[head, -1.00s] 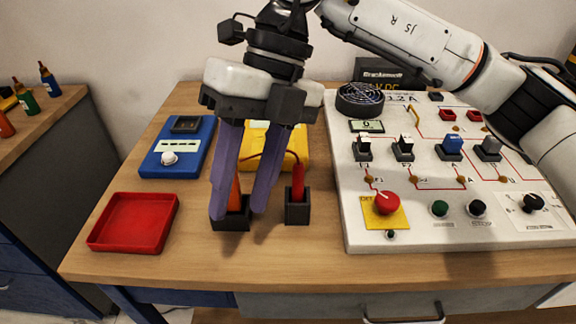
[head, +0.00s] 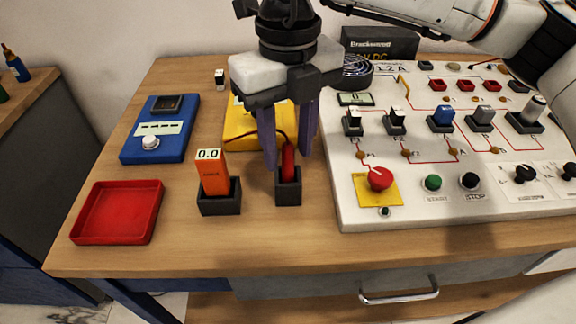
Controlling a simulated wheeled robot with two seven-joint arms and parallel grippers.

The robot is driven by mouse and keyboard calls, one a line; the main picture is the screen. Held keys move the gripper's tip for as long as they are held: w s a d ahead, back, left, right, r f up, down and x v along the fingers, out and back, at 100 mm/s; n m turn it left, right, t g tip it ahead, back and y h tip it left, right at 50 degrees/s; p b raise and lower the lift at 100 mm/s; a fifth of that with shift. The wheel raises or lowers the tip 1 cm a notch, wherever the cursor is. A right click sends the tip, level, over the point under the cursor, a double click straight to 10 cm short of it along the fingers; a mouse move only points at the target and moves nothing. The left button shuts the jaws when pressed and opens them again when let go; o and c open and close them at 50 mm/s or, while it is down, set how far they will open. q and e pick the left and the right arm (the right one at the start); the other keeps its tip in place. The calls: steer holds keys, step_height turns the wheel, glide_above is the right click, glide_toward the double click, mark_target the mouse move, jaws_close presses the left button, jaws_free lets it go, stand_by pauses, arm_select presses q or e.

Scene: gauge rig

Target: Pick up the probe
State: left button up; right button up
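The red probe (head: 288,162) stands upright in a small black holder (head: 289,192) on the wooden table. A dark red lead runs from it towards the yellow meter (head: 245,128). My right gripper (head: 289,158) points down over the probe, with its purple fingers apart. One finger shows on each side of the probe, with small gaps between. I cannot tell whether the fingertips are level with it in depth. The gripper hides part of the yellow meter. My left gripper is not in view.
An orange tester (head: 212,175) reading 0.0 stands in a black holder left of the probe. A red tray (head: 118,212) and a blue meter (head: 160,128) lie further left. A white control panel (head: 350,212) with knobs and switches fills the right side.

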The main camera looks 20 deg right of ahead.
steer(key=shift+f, duration=0.8)
jaws_close()
step_height(320, 180, up, 11)
steer(key=shift+f+p, duration=0.1)
steer(key=shift+p, duration=0.25)
step_height(320, 180, up, 7)
steer(key=p, duration=0.5)
